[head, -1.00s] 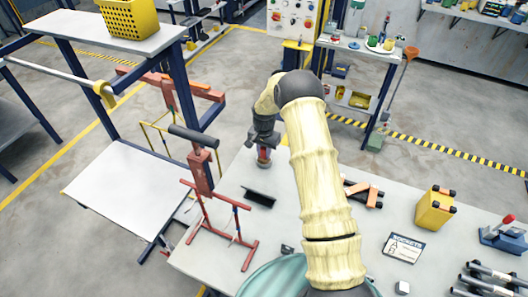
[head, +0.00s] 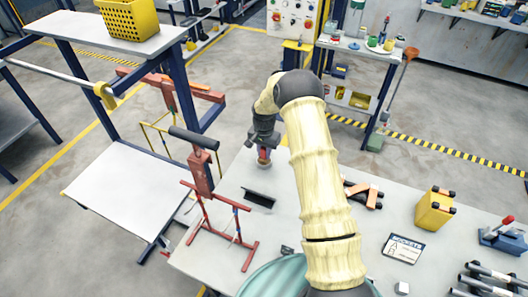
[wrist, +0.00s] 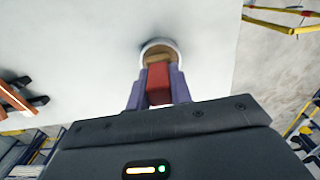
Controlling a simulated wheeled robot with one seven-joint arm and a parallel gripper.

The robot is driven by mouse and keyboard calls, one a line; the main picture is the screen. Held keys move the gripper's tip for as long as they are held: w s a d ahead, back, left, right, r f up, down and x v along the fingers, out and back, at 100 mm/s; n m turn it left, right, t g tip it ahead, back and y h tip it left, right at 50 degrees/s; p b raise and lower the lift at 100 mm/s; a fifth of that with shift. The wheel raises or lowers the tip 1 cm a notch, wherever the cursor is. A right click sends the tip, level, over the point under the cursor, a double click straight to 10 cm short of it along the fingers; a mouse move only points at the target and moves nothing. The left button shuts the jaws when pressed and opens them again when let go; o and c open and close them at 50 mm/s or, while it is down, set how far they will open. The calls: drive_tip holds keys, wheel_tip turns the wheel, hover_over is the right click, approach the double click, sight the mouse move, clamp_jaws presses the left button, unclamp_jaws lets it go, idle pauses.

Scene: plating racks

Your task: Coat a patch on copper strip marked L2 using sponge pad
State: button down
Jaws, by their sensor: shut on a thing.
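My gripper (head: 263,156) is low over the far left part of the white table. In the wrist view my gripper (wrist: 158,92) is shut on a red block-like handle (wrist: 158,82) with a tan pad (wrist: 158,60) at its far end, which looks like the sponge pad. The pad end is at a round white-rimmed dish (wrist: 147,46); whether it touches the inside I cannot tell. Narrow strips (head: 237,224) hang on a red stand (head: 248,257) at the table's left edge. I cannot read any L2 mark on them.
A black angled piece (head: 258,200) lies between stand and gripper. Orange-and-black blocks (head: 363,193), a yellow block (head: 434,210) and a label card (head: 404,248) are on the right. Bare table (head: 235,180) lies around my gripper.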

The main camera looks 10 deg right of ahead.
sight(264, 149)
drive_tip(key=shift+r+p, duration=1.5)
drive_tip(key=shift+r, duration=1.75)
drive_tip(key=shift+f, duration=0.1)
drive_tip(key=shift+s+f, duration=0.15)
drive_tip(key=shift+s, duration=0.1)
drive_tip(key=s+f+n+b, duration=0.1)
drive_tip(key=s+n, duration=0.1)
drive_tip(key=s, duration=0.1)
drive_tip(key=s+f+n, duration=0.1)
drive_tip(key=s+n, duration=0.1)
drive_tip(key=s, duration=0.2)
drive_tip(key=s+f+n+b, duration=0.1)
drive_tip(key=s+f+n, duration=0.1)
drive_tip(key=s+n, duration=0.1)
drive_tip(key=shift+s+b, duration=0.15)
drive_tip(key=shift+b, duration=0.15)
drive_tip(key=d, duration=0.7)
drive_tip(key=shift+d, duration=0.1)
